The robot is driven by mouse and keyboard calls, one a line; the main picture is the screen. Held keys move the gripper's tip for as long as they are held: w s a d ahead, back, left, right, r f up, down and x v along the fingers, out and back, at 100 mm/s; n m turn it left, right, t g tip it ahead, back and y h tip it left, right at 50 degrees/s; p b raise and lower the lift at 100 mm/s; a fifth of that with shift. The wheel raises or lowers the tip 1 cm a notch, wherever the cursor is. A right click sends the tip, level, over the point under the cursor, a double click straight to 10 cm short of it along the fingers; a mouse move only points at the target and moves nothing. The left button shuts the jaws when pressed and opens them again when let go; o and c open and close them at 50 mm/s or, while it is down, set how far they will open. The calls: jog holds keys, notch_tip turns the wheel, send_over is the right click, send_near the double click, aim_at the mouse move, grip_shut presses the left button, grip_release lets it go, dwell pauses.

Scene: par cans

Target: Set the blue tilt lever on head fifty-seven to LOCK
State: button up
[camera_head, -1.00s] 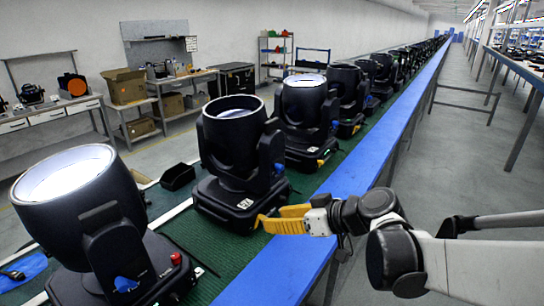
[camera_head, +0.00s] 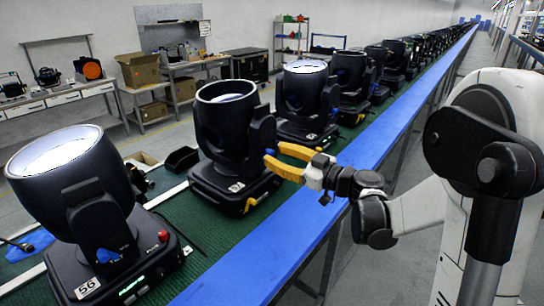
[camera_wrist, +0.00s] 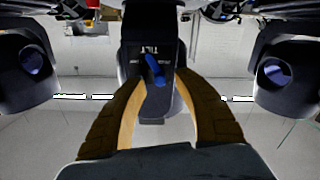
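Head fifty-seven (camera_head: 222,128) is the second black moving head from the front on the green belt; its small base label looks like 57 but is blurred. In the wrist view its dark yoke arm (camera_wrist: 158,103) carries a TILT label and a blue tilt lever (camera_wrist: 154,70). The lever slants, upper end to the left; the small side markings are unreadable. My gripper (camera_head: 270,162), with yellow fingers, is open beside the yoke's right side. In the wrist view its fingers (camera_wrist: 160,84) spread either side of the lever, apparently not touching it. The lever is not clear in the head view.
Head 56 (camera_head: 72,165) stands in front on the belt, and another head (camera_head: 306,98) stands behind. A blue rail (camera_head: 235,270) runs along the belt's right edge. The aisle to the right is clear. Workbenches with boxes (camera_head: 140,70) line the far wall.

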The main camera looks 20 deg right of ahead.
aim_at(273, 145)
jog(key=shift+x, duration=0.8)
grip_shut()
jog(key=shift+m, duration=0.3)
jog(key=m, duration=0.1)
jog(key=d+m, duration=0.1)
jog(key=m, duration=0.1)
jog(key=w+m, duration=0.1)
jog(key=m, duration=0.1)
jog(key=shift+d+r, duration=0.15)
jog(key=shift+r, duration=0.1)
jog(key=m, duration=0.4)
jog(key=w+d+m, duration=0.1)
jog(key=m, duration=0.1)
jog(key=shift+d+f+b, duration=0.1)
jog(key=shift+f+b, duration=0.1)
jog(key=shift+b, duration=0.15)
jog(key=shift+m, duration=0.3)
